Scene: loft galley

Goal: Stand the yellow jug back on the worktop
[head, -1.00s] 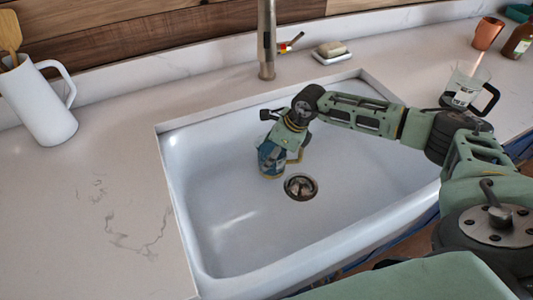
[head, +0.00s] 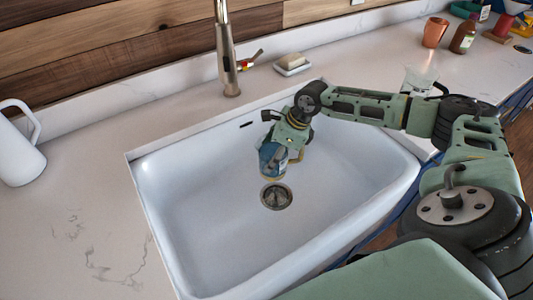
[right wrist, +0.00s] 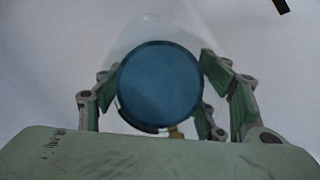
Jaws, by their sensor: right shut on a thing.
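My right gripper (head: 289,138) is over the white sink, shut on a small blue vessel (head: 270,160) with yellow parts at its base and side. In the right wrist view its dark blue round face (right wrist: 160,86) sits between the two fingers of the gripper (right wrist: 165,90), with a bit of yellow at its lower edge. I cannot tell for sure that it is the jug; no plainly yellow jug shows elsewhere. The vessel hangs near the drain, and a gap below it is hard to judge. The pale worktop (head: 80,215) surrounds the sink. My left gripper is not in view.
The sink (head: 215,235) has a drain (head: 276,196) and a tap (head: 226,50). A white jug (head: 18,150) stands left. A soap dish (head: 292,68), clear jug (head: 420,78), copper cup (head: 435,32) and brown bottle (head: 463,38) stand behind and right. The left worktop has free room.

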